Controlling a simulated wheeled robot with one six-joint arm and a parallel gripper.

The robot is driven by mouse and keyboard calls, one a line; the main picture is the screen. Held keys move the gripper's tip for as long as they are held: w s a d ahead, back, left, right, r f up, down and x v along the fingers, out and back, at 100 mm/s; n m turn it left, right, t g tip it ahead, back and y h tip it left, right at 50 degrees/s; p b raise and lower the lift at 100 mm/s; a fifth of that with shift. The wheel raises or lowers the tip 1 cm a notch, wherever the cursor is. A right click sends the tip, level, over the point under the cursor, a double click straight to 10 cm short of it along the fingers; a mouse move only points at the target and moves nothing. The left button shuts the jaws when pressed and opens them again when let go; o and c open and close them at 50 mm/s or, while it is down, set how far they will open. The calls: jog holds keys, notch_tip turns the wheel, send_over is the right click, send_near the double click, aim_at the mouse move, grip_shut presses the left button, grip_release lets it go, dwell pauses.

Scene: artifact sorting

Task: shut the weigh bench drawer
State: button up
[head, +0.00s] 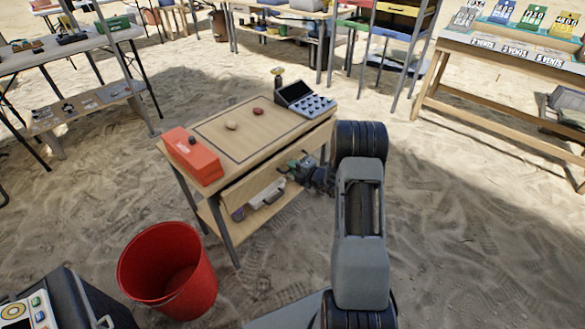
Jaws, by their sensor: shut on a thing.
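The weigh bench (208,131) is a small wooden table with grey metal legs, left of my arm. Its drawer (252,186) shows as a pale wooden front under the top's near edge. The front seems to stand a little out from the bench, but how far is hard to tell. My gripper (301,168) is at the right part of the drawer front, shut on the drawer's handle. The handle itself is mostly hidden by the gripper, and the fingertips are small and dark in this view.
A pale item (266,195) lies on the lower shelf. A red bucket (168,270) stands at the front left. Open sand lies right of my arm.

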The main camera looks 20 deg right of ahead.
aim_at(286, 162)
grip_shut()
jog(key=x, duration=0.3)
jog(key=shift+w+a+r, duration=0.2)
jog(key=shift+w, duration=0.1)
jog(key=shift+w+r, duration=0.1)
jog(key=shift+w, duration=0.15)
jog(key=o, duration=0.6)
grip_release()
jog(key=shift+w+a, duration=0.1)
jog(key=shift+a, duration=0.1)
jog(key=shift+c, duration=0.2)
jog(key=shift+o, duration=0.2)
jog(key=shift+d, duration=0.1)
jog(key=shift+d, duration=0.1)
jog(key=p+v, duration=0.3)
jog(key=v, duration=1)
jog(key=shift+s+p, duration=0.35)
jog(key=shift+p, duration=0.05)
